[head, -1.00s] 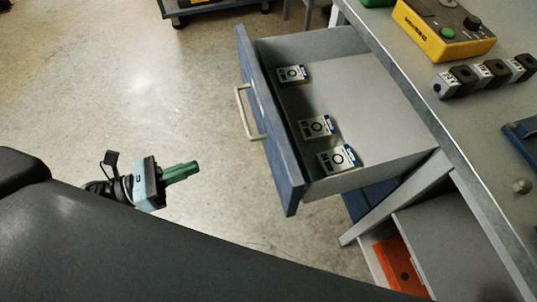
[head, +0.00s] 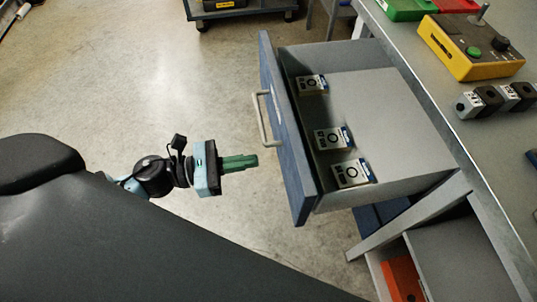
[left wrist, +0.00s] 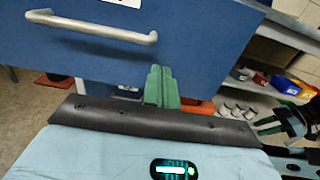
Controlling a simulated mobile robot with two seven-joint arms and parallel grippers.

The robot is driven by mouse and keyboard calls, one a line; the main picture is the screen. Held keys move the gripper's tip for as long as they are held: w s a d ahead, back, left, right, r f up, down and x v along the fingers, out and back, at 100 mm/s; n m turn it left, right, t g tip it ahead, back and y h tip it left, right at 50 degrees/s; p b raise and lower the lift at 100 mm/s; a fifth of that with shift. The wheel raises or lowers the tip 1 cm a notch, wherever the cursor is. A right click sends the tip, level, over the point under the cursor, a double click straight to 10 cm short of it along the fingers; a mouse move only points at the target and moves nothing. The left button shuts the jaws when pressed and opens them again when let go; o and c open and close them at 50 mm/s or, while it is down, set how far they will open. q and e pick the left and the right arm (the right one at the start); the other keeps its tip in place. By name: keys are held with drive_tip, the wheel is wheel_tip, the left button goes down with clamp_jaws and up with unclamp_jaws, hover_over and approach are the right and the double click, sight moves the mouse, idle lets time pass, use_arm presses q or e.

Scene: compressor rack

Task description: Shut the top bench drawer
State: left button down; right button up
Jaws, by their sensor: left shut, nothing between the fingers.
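The top bench drawer (head: 385,110) is pulled out from the bench, with its blue front (head: 286,130) facing left and a metal bar handle (head: 263,118) on it. Several small labelled boxes (head: 333,138) lie inside it. My left gripper (head: 256,161) is shut and empty, its green fingers pointing right toward the drawer front, with a gap between. In the left wrist view the green fingertips (left wrist: 160,72) point at the lower part of the blue front, below and right of the handle (left wrist: 92,27).
The bench top (head: 440,90) carries a yellow control box (head: 468,50) and several small grey and black blocks (head: 495,99). A slanted bench leg (head: 405,222) and an orange item on a shelf (head: 402,280) are below the drawer. The floor left of the drawer is clear.

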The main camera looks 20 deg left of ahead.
sight(283, 156)
use_arm(q)
drive_tip(key=shift+p+x, duration=0.35)
drive_tip(key=shift+x, duration=2.3)
use_arm(e)
drive_tip(key=shift+r, duration=0.35)
